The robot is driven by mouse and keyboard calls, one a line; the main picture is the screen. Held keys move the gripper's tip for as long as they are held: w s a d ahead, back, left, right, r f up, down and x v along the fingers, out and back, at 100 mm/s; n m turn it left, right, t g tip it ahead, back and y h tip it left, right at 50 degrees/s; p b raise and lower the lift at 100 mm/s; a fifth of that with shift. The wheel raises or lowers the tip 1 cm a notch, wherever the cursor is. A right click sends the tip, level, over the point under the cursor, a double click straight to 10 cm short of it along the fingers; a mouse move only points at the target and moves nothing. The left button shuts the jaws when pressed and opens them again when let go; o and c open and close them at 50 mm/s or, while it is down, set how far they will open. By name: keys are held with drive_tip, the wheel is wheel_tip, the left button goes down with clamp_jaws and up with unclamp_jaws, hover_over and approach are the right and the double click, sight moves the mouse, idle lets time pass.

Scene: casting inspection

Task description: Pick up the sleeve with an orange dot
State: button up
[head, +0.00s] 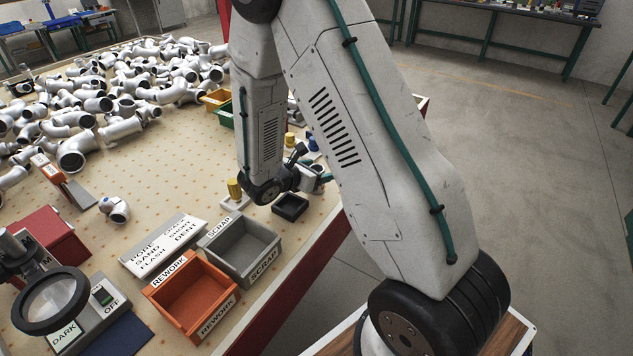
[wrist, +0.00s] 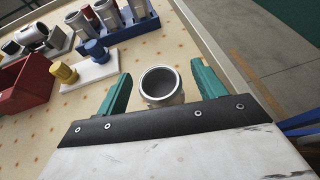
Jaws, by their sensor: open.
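In the wrist view an open-topped metal sleeve (wrist: 153,98) stands between the two teal fingers of my gripper (wrist: 160,72). The gripper is open, with a gap between each finger and the sleeve. The sleeve's lower part is hidden behind the gripper's black edge. No orange dot shows on its visible side. More metal sleeves (wrist: 107,14) stand in a blue rack (wrist: 122,36) beyond it; no orange dot can be made out on them.
A white plate (wrist: 90,72) with yellow and blue plugs and a red bin (wrist: 27,85) lie left of the gripper. The head view shows a black tray (head: 290,207), a grey scrap bin (head: 242,250), an orange rework bin (head: 190,298) and piled pipe castings (head: 120,130).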

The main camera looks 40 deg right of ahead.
drive_tip(key=c, duration=1.3)
drive_tip(key=shift+r, duration=0.2)
